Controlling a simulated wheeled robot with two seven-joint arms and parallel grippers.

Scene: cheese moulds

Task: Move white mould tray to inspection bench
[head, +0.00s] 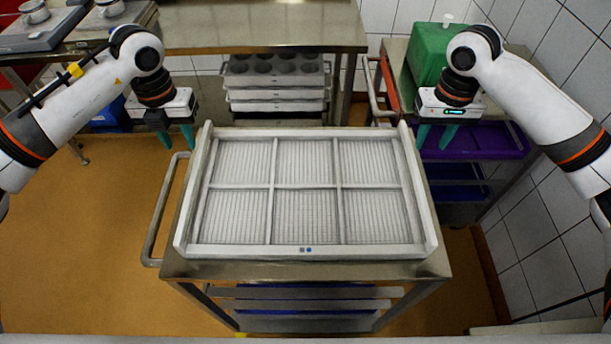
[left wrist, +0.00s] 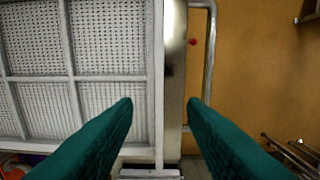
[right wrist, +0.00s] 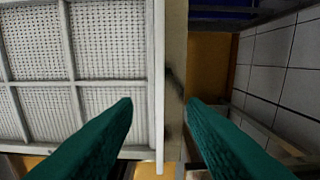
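The white mould tray (head: 306,187) lies flat on a steel cart, with six gridded compartments and raised side walls. It also shows in the left wrist view (left wrist: 70,78) and the right wrist view (right wrist: 74,82). My left gripper (head: 177,140) is above the tray's far left corner, its green fingers apart and empty. In the left wrist view the tray's side wall and the cart edge lie between the fingertips (left wrist: 163,102). My right gripper (head: 434,136) is at the far right corner, fingers apart and empty (right wrist: 160,102). Contact with the tray is not visible.
The steel cart (head: 432,268) has a handle (head: 160,215) on its left. Behind stands a steel bench (head: 260,28) with stacked grey moulds (head: 276,82) beneath. A second cart at the right holds a green container (head: 428,62) and a purple tray (head: 478,140). Floor at the left is clear.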

